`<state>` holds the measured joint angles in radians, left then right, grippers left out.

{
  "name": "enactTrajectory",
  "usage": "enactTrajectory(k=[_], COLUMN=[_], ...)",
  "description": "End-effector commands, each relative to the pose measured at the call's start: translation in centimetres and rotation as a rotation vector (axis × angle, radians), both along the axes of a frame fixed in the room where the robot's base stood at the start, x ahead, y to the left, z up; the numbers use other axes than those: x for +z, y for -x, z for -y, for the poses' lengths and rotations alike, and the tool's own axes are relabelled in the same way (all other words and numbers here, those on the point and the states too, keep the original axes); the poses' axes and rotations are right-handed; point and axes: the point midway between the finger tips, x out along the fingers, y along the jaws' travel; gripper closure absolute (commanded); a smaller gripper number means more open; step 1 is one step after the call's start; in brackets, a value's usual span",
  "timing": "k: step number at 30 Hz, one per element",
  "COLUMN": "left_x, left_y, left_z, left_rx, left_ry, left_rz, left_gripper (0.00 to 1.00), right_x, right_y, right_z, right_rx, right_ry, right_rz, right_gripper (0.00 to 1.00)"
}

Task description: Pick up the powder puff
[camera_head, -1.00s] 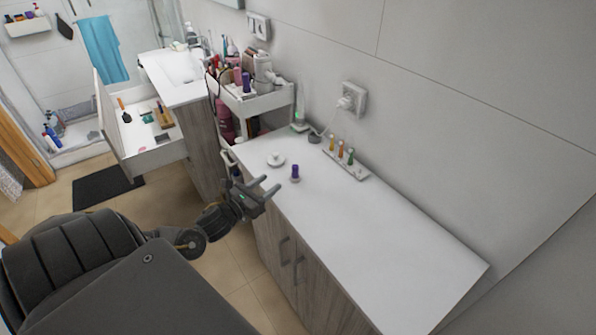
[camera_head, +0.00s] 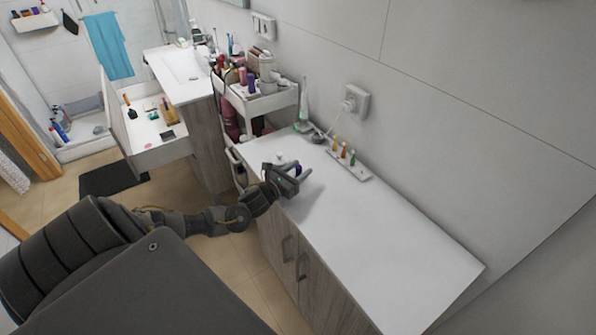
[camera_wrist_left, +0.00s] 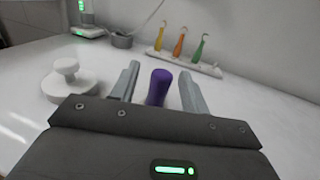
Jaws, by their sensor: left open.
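My left gripper (camera_head: 302,171) is open low over the white counter, and its fingers stand on either side of a small upright purple item (camera_wrist_left: 159,87). In the left wrist view a gap shows between this item and each finger (camera_wrist_left: 159,72); its lower end is hidden by the gripper body. I cannot tell for sure which of the two is the powder puff. My right gripper is not in view.
A rack with several coloured small brushes (camera_head: 348,163) stands behind, by the wall. A green-lit white device (camera_head: 303,118) and a small grey cup (camera_head: 317,138) are near it. The counter's right part (camera_head: 390,235) is clear.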

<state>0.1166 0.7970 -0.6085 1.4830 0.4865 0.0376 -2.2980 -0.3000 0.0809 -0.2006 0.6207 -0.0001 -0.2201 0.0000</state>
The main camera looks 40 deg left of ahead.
Motion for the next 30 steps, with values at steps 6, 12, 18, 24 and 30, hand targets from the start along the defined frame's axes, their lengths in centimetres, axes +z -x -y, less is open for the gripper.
enactTrajectory(k=[6,12,18,24,30], left_x=[-0.11,-0.1,-0.09,-0.07,0.24], left_y=[-0.51,-0.48,-0.43,-0.43,-0.44], left_z=[0.11,0.08,0.02,0.01,-0.01], left_rx=[-0.002,-0.002,-0.001,0.0,0.0], left_ry=[0.0,0.0,0.0,0.0,0.0], left_rz=[-0.002,-0.001,-0.001,-0.001,-0.001], left_gripper=[0.55,0.7,0.96,1.0,1.0], right_x=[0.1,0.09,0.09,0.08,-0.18], right_y=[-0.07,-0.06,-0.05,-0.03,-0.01], right_z=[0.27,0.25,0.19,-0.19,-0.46], right_rx=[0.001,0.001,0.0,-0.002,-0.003], right_ry=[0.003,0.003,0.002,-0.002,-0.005], right_rz=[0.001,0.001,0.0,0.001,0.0], right_gripper=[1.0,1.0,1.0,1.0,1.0])
